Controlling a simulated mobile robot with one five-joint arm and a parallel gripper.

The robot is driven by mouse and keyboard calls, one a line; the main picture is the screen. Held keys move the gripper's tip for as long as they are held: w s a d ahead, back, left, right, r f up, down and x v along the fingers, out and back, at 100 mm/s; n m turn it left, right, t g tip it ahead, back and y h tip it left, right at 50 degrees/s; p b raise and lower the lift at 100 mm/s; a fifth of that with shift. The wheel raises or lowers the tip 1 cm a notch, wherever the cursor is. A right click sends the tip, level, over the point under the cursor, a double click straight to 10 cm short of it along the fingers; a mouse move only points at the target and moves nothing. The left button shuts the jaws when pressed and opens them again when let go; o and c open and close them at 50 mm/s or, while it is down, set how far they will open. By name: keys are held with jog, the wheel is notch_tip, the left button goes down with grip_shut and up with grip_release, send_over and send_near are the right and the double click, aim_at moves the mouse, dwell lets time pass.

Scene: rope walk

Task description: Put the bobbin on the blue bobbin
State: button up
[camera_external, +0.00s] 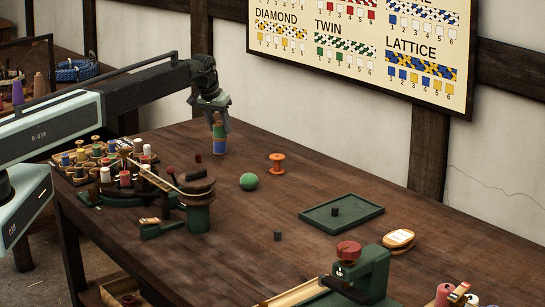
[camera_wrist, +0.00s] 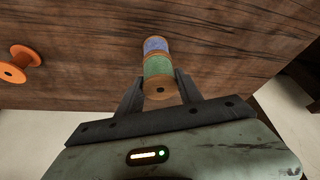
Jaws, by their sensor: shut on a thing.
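A green bobbin (camera_external: 219,131) with pale wooden ends is upright between the fingers of my gripper (camera_external: 217,122). The blue bobbin (camera_external: 219,147) stands upright on the table directly under it. The two look in line and touching, with no gap that I can see. In the wrist view, the fingers of my gripper (camera_wrist: 159,75) are on both sides of the green bobbin (camera_wrist: 158,66). The blue bobbin (camera_wrist: 156,45) shows beyond it, in line. The green bobbin's near wooden end with its dark hole faces the camera.
An orange spool (camera_external: 277,163) and a green ball (camera_external: 249,181) are to the right on the wooden table (camera_external: 330,180). A rack of several bobbins (camera_external: 95,155) and a green winding device (camera_external: 198,212) are to the left and front. A green tray (camera_external: 313,218) lies further right.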

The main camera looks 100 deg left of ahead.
jog(key=shift+r, duration=0.15)
jog(key=shift+f, duration=0.25)
jog(key=o, duration=1.4)
jog(key=shift+r, duration=0.1)
jog(key=shift+c, duration=0.2)
jog(key=shift+d+r+p, duration=0.1)
jog(key=shift+r+p, duration=0.35)
jog(key=shift+r, duration=0.05)
jog(key=p+v, duration=1)
jog(key=v, duration=0.1)
jog(key=shift+r, duration=0.1)
